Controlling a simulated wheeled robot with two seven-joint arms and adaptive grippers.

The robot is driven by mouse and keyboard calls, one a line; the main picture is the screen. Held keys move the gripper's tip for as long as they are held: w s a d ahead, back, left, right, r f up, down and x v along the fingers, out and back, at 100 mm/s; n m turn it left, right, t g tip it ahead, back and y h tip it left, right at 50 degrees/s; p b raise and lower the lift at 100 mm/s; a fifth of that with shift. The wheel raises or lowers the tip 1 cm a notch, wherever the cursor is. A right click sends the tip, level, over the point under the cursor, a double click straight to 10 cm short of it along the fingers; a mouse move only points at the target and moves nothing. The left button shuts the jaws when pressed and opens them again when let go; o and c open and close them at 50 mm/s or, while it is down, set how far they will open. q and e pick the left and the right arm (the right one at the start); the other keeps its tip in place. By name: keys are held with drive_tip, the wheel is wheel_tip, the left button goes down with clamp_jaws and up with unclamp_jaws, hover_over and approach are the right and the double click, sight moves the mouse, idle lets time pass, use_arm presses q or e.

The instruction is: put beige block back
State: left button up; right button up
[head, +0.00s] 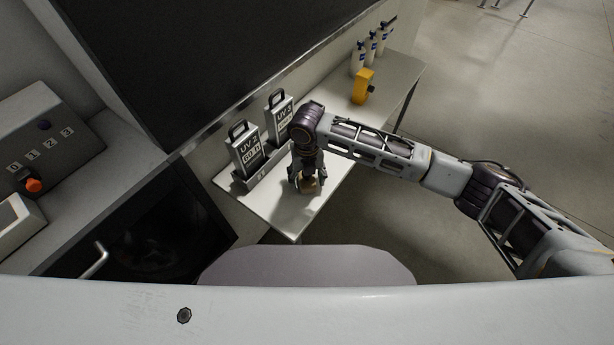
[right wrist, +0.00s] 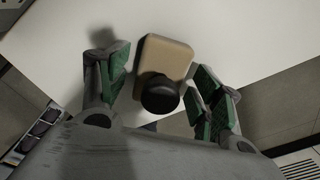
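The beige block (right wrist: 168,55) with a round black knob (right wrist: 160,96) stands on the white table, near its front right edge. In the head view only a small part of the block (head: 311,186) shows under my right gripper (head: 307,178). My right gripper points down over it. In the right wrist view its green-padded fingers are spread on either side of the block and knob, with narrow gaps showing, so it does not appear clamped. My left gripper is not in view.
On the white table (head: 285,215), two grey UV cases (head: 246,150) stand in a holder just left of my right gripper. A control panel (head: 45,140) is at left.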

drive_tip(key=shift+r, duration=0.15)
drive_tip(key=shift+r+b, duration=0.5)
drive_tip(key=shift+r, duration=5.5)
